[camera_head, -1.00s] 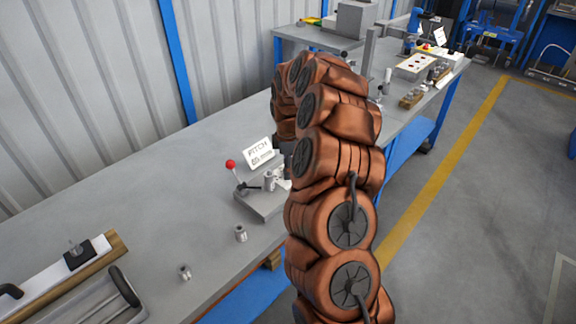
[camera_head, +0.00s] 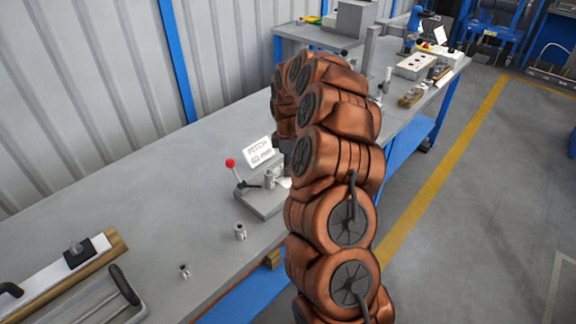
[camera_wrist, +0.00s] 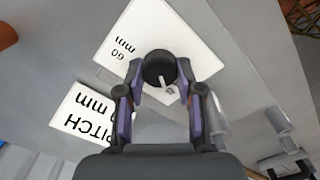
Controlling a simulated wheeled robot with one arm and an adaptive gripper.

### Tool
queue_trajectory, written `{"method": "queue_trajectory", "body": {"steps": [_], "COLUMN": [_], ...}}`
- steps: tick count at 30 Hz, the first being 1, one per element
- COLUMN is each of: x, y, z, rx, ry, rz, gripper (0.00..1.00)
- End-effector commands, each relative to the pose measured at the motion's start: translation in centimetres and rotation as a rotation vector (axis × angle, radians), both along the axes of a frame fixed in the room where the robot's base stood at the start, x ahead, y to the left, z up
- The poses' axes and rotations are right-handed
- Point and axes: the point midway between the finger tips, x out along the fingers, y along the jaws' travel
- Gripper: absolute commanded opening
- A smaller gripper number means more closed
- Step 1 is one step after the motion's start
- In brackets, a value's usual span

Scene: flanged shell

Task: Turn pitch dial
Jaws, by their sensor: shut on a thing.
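The pitch dial (camera_wrist: 157,66) is a round black knob with a pale pointer, on a white plate (camera_wrist: 175,28) with upside-down print that looks like "60 mm". My gripper (camera_wrist: 160,82) is shut on it in the wrist view, with purple-grey fingers on both sides of the knob. The white PITCH sign (camera_head: 258,151) stands behind a grey fixture on the bench and reads "60 mm" in the head view. It also shows in the wrist view (camera_wrist: 88,115), partly covered by a finger. In the head view my arm hides the gripper and dial.
The grey fixture (camera_head: 262,203) has a lever with a red ball (camera_head: 230,162). Two small metal cylinders stand on the grey bench (camera_head: 130,205), one nearer the fixture (camera_head: 240,231) and one farther left (camera_head: 184,271). Bare bench lies left of the fixture.

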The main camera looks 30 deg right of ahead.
Motion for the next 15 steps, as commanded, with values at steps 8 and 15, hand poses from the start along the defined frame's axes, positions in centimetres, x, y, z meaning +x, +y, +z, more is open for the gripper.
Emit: {"method": "queue_trajectory", "body": {"steps": [8,15], "x": [0.04,0.12], "y": [-0.04,-0.11], "z": [-0.27,-0.43], "rx": [-0.001,-0.001], "ry": [-0.001,-0.002], "rz": [-0.109,-0.307], "gripper": [0.01,0.01]}}
